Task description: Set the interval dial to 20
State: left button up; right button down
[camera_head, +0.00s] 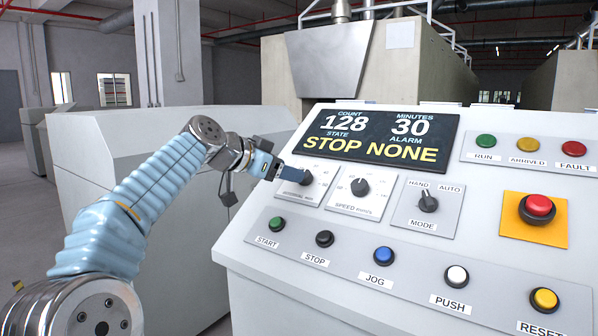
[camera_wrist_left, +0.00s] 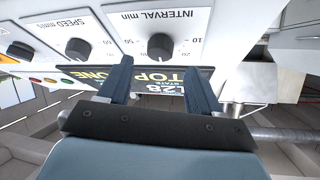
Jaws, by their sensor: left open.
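The interval dial (camera_head: 306,178) is a dark round knob on a white plate at the left of the sloped panel. It also shows in the left wrist view (camera_wrist_left: 161,46) under the upside-down label "INTERVAL min". The display (camera_head: 380,135) reads 30 under MINUTES. My left gripper (camera_head: 288,174) is at the dial's left side in the head view. In the left wrist view its open fingers (camera_wrist_left: 159,68) lie to either side of the dial, with gaps. I cannot tell whether the fingertips reach around it. The dial's pointer is not clear. My right gripper is not in view.
The speed dial (camera_head: 360,187) sits close to the right of the interval dial, then the mode switch (camera_head: 427,203). A row of push buttons, such as the green start button (camera_head: 277,224), runs below. A red emergency button (camera_head: 538,207) is at the right.

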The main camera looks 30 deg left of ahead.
pick_arm(q)
jog(key=x, duration=0.5)
jog(key=shift+c, duration=0.3)
jog(key=shift+s, duration=0.1)
jog(key=c, duration=1)
